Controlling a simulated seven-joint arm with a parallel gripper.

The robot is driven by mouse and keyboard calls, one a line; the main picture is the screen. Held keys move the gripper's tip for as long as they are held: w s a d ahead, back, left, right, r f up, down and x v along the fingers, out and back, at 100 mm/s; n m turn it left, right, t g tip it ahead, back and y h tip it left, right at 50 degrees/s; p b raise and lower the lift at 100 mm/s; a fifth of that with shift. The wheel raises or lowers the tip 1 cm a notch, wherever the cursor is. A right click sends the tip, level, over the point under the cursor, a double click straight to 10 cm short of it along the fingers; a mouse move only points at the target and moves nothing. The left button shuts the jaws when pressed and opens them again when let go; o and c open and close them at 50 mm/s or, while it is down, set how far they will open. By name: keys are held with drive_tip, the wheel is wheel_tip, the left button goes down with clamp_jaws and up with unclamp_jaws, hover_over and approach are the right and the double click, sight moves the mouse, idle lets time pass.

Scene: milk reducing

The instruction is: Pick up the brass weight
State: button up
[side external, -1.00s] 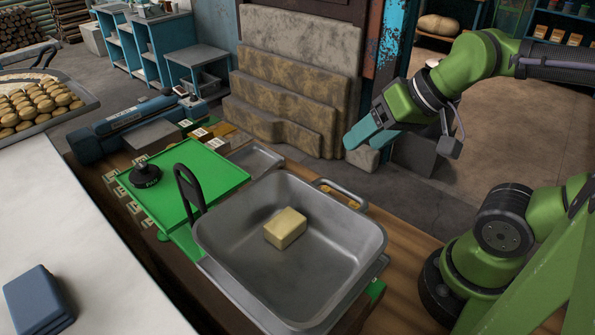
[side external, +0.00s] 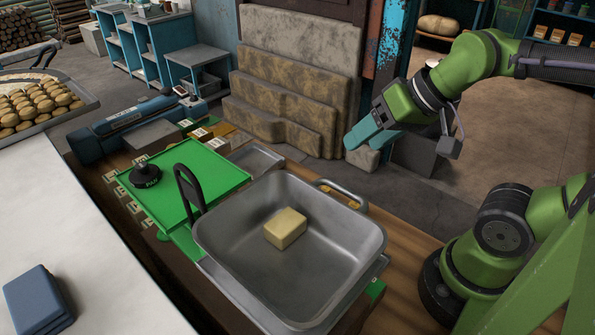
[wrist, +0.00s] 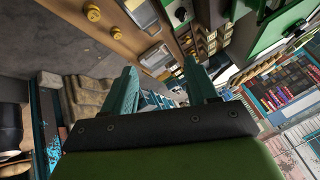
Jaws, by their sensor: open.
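My gripper (side external: 364,137) is raised at the right of the side view, beyond the far edge of the bench, with its teal fingers apart and empty. In the wrist view my gripper (wrist: 158,80) has a clear gap between its fingers. Small brass-coloured pieces, which look like weights, stand on the wooden bench behind the pan handle; one brass piece (side external: 353,204) is partly hidden by it. In the wrist view a round brass piece (wrist: 93,13) shows at the top, well apart from my fingers. I cannot tell which piece is the brass weight.
A deep metal pan (side external: 225,240) holds a pale yellow block (side external: 285,228). A green tray (side external: 205,180) carries a black knobbed disc (side external: 146,176). A black upright handle (side external: 188,190) rises beside the pan. A small metal tray (side external: 255,160) lies behind. Stone slabs (side external: 300,60) stand beyond the bench.

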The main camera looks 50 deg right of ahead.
drive_tip(key=w+d+f+n+g+h, duration=0.1)
drive_tip(key=w+d+f+n+g, duration=0.15)
drive_tip(key=w, duration=0.25)
drive_tip(key=w+d+f+n+g, duration=0.1)
drive_tip(key=w+d+f+g, duration=0.1)
drive_tip(key=w+f+g, duration=0.3)
drive_tip(key=n+h, duration=0.1)
drive_tip(key=n, duration=0.2)
hover_over(325, 188)
drive_tip(key=f, duration=1.1)
drive_tip(key=shift+s+a+f, duration=0.1)
drive_tip(key=shift+a, duration=0.3)
drive_tip(key=shift+d+f, duration=0.2)
drive_tip(key=shift+f, duration=1.2)
drive_tip(key=shift+d+f, duration=0.15)
drive_tip(key=shift+f, duration=1.2)
clamp_jaws()
wheel_tip(325, 188, up, 10)
